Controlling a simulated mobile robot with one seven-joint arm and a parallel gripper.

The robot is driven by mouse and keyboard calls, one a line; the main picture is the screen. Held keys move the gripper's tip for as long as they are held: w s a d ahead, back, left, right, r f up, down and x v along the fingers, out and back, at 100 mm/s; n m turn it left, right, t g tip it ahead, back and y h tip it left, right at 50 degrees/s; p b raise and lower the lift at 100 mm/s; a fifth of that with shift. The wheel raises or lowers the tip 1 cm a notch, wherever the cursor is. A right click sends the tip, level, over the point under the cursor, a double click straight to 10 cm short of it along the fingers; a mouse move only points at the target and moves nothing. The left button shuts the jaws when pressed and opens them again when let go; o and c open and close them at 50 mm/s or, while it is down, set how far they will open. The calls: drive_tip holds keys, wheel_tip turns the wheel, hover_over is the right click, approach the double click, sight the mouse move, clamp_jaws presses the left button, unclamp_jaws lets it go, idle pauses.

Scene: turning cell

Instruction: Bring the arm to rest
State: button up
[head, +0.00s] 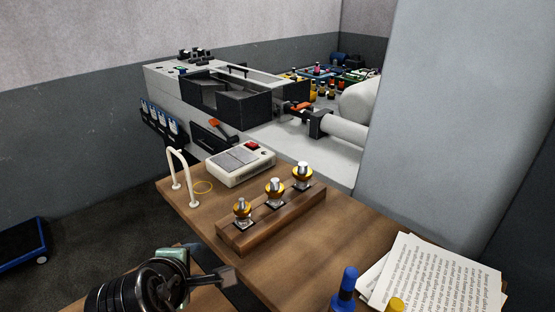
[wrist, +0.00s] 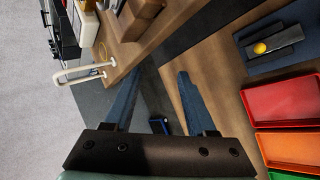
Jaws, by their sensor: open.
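My gripper (wrist: 158,82) shows in the wrist view with its two bluish fingers spread apart. Nothing is between them; below them I see the gap beside the wooden tabletop and the floor. In the head view my dark arm end (head: 150,285) is at the lower left, close to the near edge of the wooden table (head: 330,245). It is apart from the items on the table.
A wooden block with several metal toolholders (head: 275,210), a white device (head: 240,163) and a white hoop (head: 183,178) stand on the table. Papers (head: 435,275) lie at right. The wrist view shows red (wrist: 285,102) and orange (wrist: 290,148) trays.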

drive_tip(key=w+d+r+m+t+y, duration=0.1)
drive_tip(key=d+r+m+t, duration=0.15)
drive_tip(key=r, duration=0.65)
drive_tip(key=d+r+m+t+b, duration=0.15)
drive_tip(key=r+m+t, duration=0.25)
drive_tip(key=r, duration=0.4)
drive_tip(key=w+d+r+m+t+y, duration=0.1)
drive_tip(key=d+r+m+t, duration=0.2)
drive_tip(key=r, duration=0.6)
drive_tip(key=s+d+r+m+t+h, duration=0.1)
drive_tip(key=s+d+r+m+t, duration=0.3)
drive_tip(key=s+r, duration=0.2)
drive_tip(key=s+d+r+m+t+h, duration=0.1)
drive_tip(key=s+d+r+m+t, duration=0.3)
drive_tip(key=s+r, duration=0.3)
wheel_tip(320, 180, up, 4)
drive_tip(key=shift+s+d+f+m+b, duration=0.2)
drive_tip(key=shift+s+d+m+b, duration=0.05)
drive_tip(key=shift+d+m+b, duration=0.25)
drive_tip(key=shift+a+t, duration=0.1)
drive_tip(key=shift+t, duration=0.15)
drive_tip(key=shift+c, duration=0.5)
drive_tip(key=shift+f, duration=0.1)
